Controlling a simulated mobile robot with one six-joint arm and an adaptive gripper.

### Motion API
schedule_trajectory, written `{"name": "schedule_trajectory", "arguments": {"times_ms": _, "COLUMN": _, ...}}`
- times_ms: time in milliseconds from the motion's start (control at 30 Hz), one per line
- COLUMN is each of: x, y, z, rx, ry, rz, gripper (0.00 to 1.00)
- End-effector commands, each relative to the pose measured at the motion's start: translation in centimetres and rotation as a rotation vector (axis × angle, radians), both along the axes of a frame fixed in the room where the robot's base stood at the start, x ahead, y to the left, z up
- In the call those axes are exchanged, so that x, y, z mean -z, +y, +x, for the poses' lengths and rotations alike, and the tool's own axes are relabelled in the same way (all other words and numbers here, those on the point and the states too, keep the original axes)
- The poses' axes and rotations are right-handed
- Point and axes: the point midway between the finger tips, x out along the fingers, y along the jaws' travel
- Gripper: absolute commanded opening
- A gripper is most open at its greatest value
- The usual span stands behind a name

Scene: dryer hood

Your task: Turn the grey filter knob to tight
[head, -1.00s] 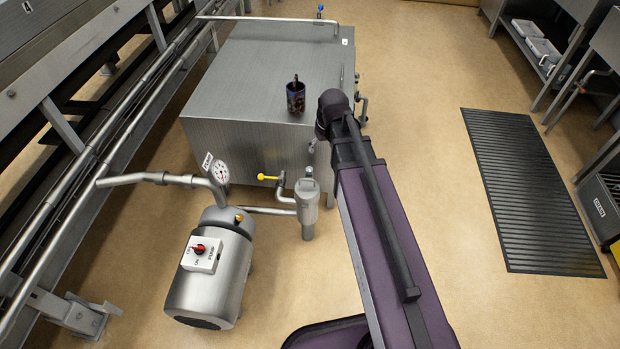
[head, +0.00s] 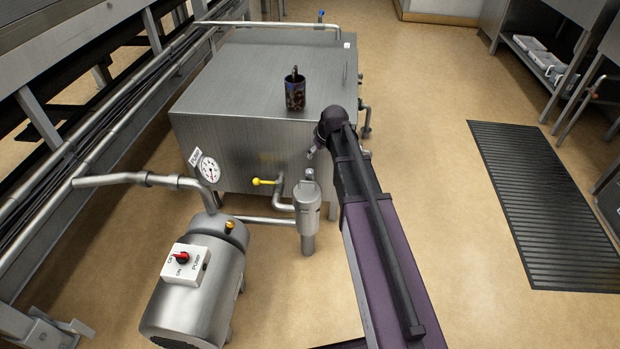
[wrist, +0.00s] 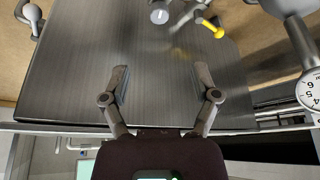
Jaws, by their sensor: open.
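The filter (head: 307,207) is a grey upright canister on the pipe in front of the steel tank, with a small grey knob (head: 309,174) on its top. In the wrist view the round knob top (wrist: 159,16) shows at the upper edge, with a pale mark I cannot read. My gripper (wrist: 161,75) is open and empty in the wrist view, its fingers spread below the knob in the picture and apart from it. In the head view my arm hides most of the gripper, and the knob is just left of the arm.
A yellow valve handle (head: 264,182) is left of the filter. A pressure gauge (head: 208,169) and a pump (head: 200,285) with a red switch stand further left. The steel tank (head: 240,90) bears a dark cup (head: 295,93). Open floor and a grate (head: 540,200) lie right.

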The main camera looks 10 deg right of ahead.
Motion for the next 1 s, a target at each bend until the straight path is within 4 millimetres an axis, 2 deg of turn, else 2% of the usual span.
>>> {"name": "schedule_trajectory", "arguments": {"times_ms": 633, "x": 0.7, "y": -0.1, "z": 0.4, "rx": -0.003, "ry": -0.005, "rz": -0.001, "gripper": 0.79}}
{"name": "schedule_trajectory", "arguments": {"times_ms": 1000, "x": 2.9, "y": 0.2, "z": 1.2, "rx": -0.002, "ry": -0.004, "rz": 0.0, "gripper": 0.79}}
